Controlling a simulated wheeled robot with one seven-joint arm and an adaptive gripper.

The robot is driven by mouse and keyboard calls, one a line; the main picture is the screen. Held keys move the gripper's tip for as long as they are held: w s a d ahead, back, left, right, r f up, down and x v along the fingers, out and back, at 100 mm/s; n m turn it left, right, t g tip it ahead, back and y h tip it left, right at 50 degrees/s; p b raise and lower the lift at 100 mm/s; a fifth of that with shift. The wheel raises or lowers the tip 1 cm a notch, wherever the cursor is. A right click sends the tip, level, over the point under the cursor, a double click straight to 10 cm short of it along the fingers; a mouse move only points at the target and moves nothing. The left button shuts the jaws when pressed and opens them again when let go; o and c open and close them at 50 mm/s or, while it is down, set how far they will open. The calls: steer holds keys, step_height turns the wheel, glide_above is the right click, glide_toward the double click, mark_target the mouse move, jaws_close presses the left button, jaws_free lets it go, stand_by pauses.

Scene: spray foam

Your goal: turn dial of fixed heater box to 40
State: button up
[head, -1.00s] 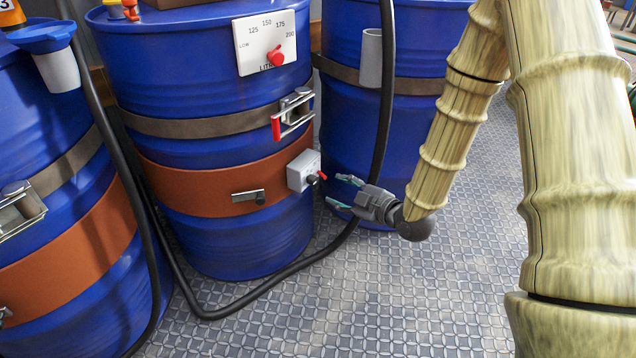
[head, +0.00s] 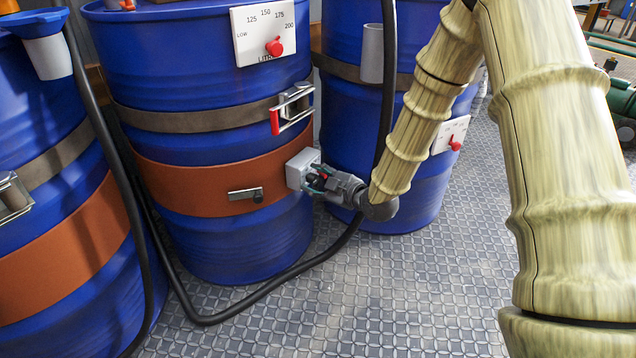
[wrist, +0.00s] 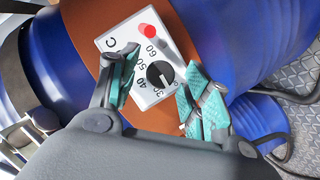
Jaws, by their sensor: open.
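The fixed heater box (head: 300,168) is a small grey-white box on the orange band around the middle blue drum. In the wrist view the heater box (wrist: 110,40) shows its face with the marks 30, 40, 50, 60, a letter C and a red knob or lamp (wrist: 149,31). Its black dial (wrist: 160,74) has a pale mark that points toward the lower right, near the 0 end, below 30. My gripper (head: 320,180) is at the box face in the head view. In the wrist view my gripper (wrist: 158,92) is open, its teal fingertips on either side of the dial. I cannot tell whether they touch it.
A white panel with a red knob (head: 264,34) is higher on the middle drum (head: 200,70). Another panel (head: 451,135) is on the right drum. A black hose (head: 386,90) passes close to my gripper. A metal latch (head: 293,108) sits above the box.

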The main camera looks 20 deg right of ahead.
steer(key=c, duration=1)
steer(key=shift+r+p, duration=0.15)
steer(key=shift+p, duration=0.3)
steer(key=shift+r+p, duration=0.1)
steer(key=shift+p, duration=0.35)
steer(key=shift+m+g+p, duration=0.3)
steer(key=shift+m+p, duration=0.1)
steer(key=shift+p, duration=0.2)
steer(key=shift+f+y, duration=0.2)
steer(key=shift+y, duration=0.1)
steer(key=o, duration=1)
